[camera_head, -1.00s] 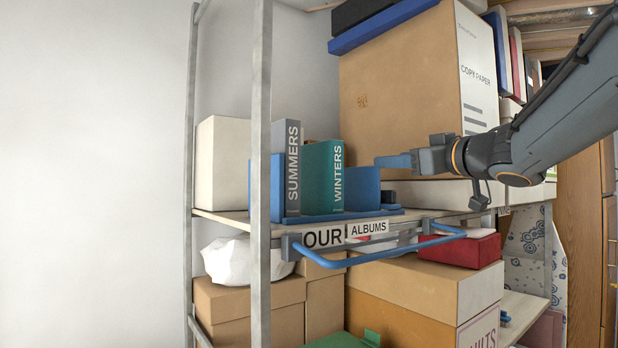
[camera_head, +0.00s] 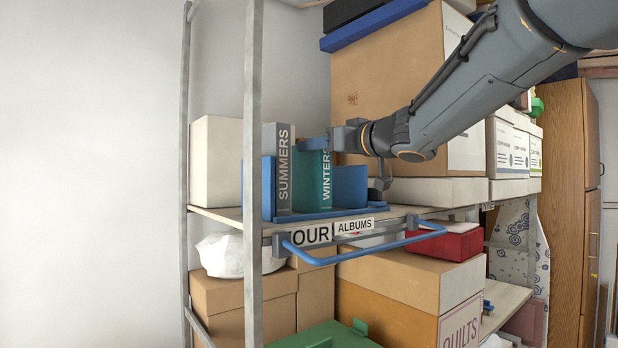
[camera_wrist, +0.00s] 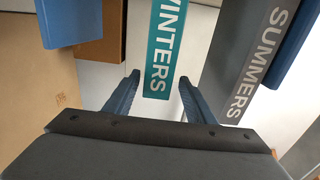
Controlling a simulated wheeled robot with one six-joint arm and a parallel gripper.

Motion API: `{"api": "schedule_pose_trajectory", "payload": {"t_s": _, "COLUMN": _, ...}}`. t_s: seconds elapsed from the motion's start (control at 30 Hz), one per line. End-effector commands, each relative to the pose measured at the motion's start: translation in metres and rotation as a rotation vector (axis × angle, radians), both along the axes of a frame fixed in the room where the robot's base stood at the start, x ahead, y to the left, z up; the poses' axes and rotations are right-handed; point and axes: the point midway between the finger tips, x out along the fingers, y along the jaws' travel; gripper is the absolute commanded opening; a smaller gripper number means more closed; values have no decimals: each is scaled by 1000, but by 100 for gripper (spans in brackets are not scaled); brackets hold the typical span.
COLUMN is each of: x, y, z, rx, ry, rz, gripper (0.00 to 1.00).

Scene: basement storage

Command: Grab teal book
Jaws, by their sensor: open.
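The teal book (camera_head: 312,180), with WINTERS on its spine, stands upright on the shelf beside the grey SUMMERS book (camera_head: 280,170). In the wrist view the teal book (camera_wrist: 162,45) has its spine facing the camera, and its near end lies between the two finger lines. In the wrist view my gripper (camera_wrist: 160,79) is open, with one blue finger on each side of the spine. I cannot tell whether the fingers touch it.
A blue holder (camera_head: 349,182) flanks the books on the right. A blue rail (camera_head: 370,247) runs along the shelf front below. A metal post (camera_head: 252,120) stands at the left, and a large cardboard box (camera_head: 385,75) is behind my arm.

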Motion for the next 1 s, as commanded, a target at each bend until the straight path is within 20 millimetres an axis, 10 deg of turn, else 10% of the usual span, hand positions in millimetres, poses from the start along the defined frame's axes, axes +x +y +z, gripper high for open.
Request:
{"api": "schedule_pose_trajectory", "payload": {"t_s": 0.57, "x": 35, "y": 22, "z": 1, "rx": 0, "ry": 0, "rz": -1, "gripper": 50}}
{"api": "schedule_pose_trajectory", "payload": {"t_s": 0.87, "x": 35, "y": 22, "z": 1, "rx": 0, "ry": 0, "rz": 0, "gripper": 3}}
{"api": "schedule_pose_trajectory", "payload": {"t_s": 1.0, "x": 35, "y": 22, "z": 1, "rx": 0, "ry": 0, "rz": 0, "gripper": 0}}
